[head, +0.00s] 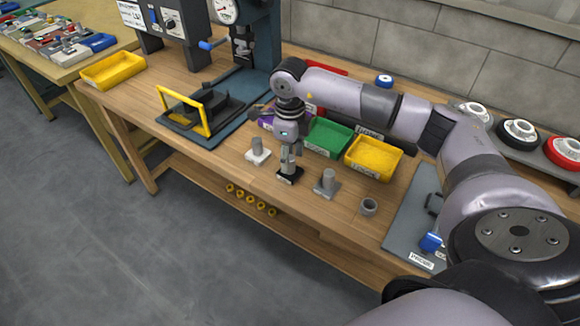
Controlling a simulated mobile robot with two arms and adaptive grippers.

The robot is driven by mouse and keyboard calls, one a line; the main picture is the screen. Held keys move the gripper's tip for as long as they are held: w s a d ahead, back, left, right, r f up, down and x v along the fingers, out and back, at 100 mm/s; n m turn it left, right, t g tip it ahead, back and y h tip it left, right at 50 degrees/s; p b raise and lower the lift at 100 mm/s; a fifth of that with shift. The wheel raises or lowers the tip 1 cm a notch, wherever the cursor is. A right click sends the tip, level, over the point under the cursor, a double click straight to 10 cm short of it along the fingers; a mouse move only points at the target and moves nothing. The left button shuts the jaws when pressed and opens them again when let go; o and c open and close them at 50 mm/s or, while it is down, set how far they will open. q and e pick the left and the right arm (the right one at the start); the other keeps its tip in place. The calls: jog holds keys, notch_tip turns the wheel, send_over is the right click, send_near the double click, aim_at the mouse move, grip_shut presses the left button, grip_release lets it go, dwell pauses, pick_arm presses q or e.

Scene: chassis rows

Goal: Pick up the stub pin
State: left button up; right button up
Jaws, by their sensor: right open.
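My right gripper (289,166) points straight down over a small black base (291,175) near the front edge of the wooden bench. It is open, and its fingers hide most of what stands on that base. A grey upright pin on a white base (258,157) stands to its left. A grey upright pin on a grey base (327,183) stands to its right. I cannot tell which of these is the stub pin, or whether anything is between the fingers. My left gripper is not in view.
Green (327,138) and yellow (373,158) bins stand behind the gripper. A yellow-framed fixture (186,110) and a press (245,45) are to the left. Bare wood lies between the fixture mat and the white base.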

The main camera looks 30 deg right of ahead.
jog(key=shift+f, duration=0.55)
grip_shut()
jog(key=shift+r, duration=0.1)
dwell(0.4)
